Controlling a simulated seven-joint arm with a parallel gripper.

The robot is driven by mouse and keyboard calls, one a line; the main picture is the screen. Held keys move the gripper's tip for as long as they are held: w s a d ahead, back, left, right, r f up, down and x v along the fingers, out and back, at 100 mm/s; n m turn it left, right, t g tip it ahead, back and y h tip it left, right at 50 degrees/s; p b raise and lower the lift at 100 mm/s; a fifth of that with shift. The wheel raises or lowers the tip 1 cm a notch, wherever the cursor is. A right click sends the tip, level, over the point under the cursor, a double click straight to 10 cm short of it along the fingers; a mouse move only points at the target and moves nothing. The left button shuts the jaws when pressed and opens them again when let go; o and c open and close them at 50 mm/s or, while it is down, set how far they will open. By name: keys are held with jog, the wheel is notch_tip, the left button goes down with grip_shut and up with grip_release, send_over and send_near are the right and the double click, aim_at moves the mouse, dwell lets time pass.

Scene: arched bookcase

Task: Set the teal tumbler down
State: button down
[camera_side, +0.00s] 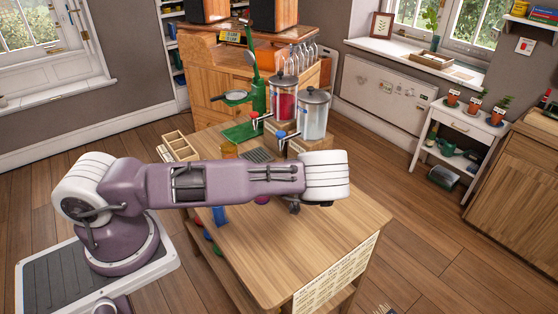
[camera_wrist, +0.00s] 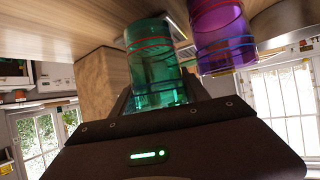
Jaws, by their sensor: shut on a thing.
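The teal tumbler (camera_wrist: 158,70) is see-through, with a red band and a blue band, in the wrist view. My gripper (camera_wrist: 160,98) is shut on it, with dark fingers at its sides. The tumbler is close to the wooden table top, but I cannot tell if it touches. A purple tumbler (camera_wrist: 222,35) stands just right of it in the wrist view. In the side view my arm hides my gripper and the teal tumbler; only a bit of purple (camera_side: 262,200) shows below the arm.
Two drink dispensers, one red (camera_side: 283,98) and one clear (camera_side: 313,115), stand at the table's back beside a green press (camera_side: 258,95). An amber tumbler (camera_side: 229,150) and a divided wooden tray (camera_side: 179,146) are behind my arm. The table's front (camera_side: 310,240) is clear.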

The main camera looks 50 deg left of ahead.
jog(key=w+a, duration=0.1)
jog(key=a, duration=0.1)
jog(key=w+a, duration=0.1)
jog(key=a, duration=0.1)
jog(key=w+a+f, duration=0.1)
jog(key=a, duration=0.2)
jog(key=shift+f, duration=0.25)
jog(key=c, duration=0.8)
grip_release()
jog(key=shift+f, duration=0.15)
jog(key=shift+c, duration=0.2)
jog(key=shift+d, duration=0.1)
